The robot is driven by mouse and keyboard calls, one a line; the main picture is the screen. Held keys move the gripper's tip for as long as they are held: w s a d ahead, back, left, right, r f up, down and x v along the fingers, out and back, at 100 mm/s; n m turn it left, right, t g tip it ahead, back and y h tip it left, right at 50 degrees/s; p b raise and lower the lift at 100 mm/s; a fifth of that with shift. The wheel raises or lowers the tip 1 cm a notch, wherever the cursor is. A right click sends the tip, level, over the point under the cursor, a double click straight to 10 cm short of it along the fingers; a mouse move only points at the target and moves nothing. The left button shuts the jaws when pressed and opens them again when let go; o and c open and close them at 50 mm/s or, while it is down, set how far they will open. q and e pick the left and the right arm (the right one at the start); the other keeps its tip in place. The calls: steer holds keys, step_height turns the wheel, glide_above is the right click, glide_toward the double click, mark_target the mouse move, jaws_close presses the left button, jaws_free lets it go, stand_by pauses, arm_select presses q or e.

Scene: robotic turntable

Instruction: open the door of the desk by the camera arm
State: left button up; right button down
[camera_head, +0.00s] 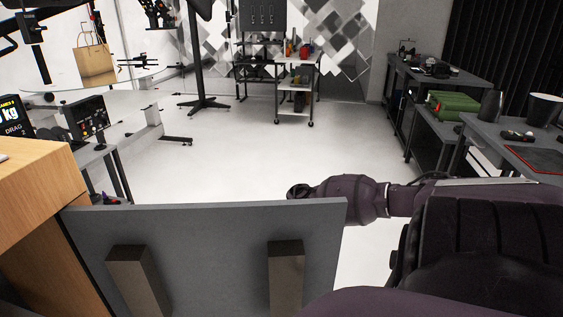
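The light wooden desk (40,180) stands at the left edge, with a darker wooden side below its top. A grey flat panel (205,240), which looks like the desk's door, stands upright across the lower middle and meets the desk at its left edge. Two metal blocks (285,275) sit on its near face. It stands out from the desk at an angle. My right arm comes in from the right and reaches behind the panel's top right corner. Its gripper is not visible, and the panel may hide it. My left gripper is not in view.
White floor (220,160) is clear beyond the panel. Dark workbenches (440,95) with a green case (458,105) stand at the right. A shelf cart (297,85) stands at the back. A small table (92,150) with a device is at the left.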

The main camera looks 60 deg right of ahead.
steer(key=shift+w+d, duration=0.15)
steer(key=shift+d, duration=0.05)
stand_by(0.5)
steer(key=c, duration=1.3)
jaws_free()
steer(key=b+v, duration=0.1)
steer(key=v, duration=0.9)
steer(key=shift+w+d+r+b, duration=0.15)
steer(key=shift+w+d+b, duration=0.05)
steer(key=shift+d+b, duration=0.15)
